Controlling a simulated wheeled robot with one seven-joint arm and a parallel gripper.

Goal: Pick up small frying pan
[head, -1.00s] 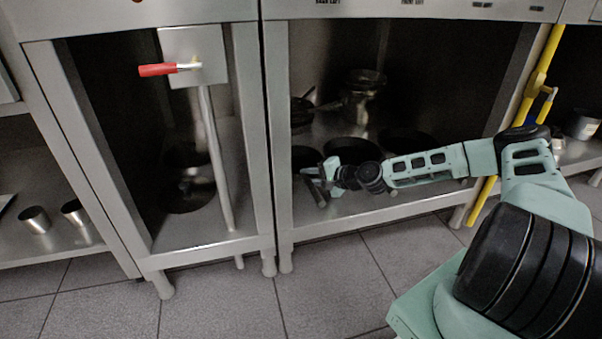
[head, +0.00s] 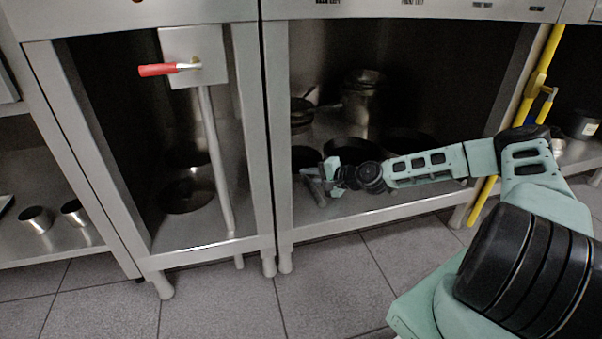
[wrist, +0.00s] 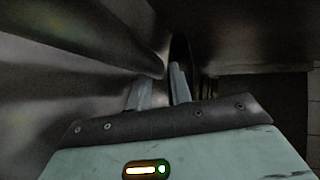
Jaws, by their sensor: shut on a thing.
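The small frying pan (head: 304,156) is a dark pan at the left front of the open cabinet shelf, partly behind the cabinet post and my gripper. My gripper (head: 314,188) is at the pan's near side, low over the front of the shelf. In the wrist view the fingers of my gripper (wrist: 160,86) are close together, with a dark thin edge of the pan (wrist: 179,48) at their tips. The exact grip point is dark and hard to make out.
More dark pans (head: 350,150) and a stacked metal pot (head: 362,92) stand on the same shelf. The cabinet post (head: 283,210) is close on the left. A yellow pipe (head: 537,80) runs at the right. The floor in front is clear.

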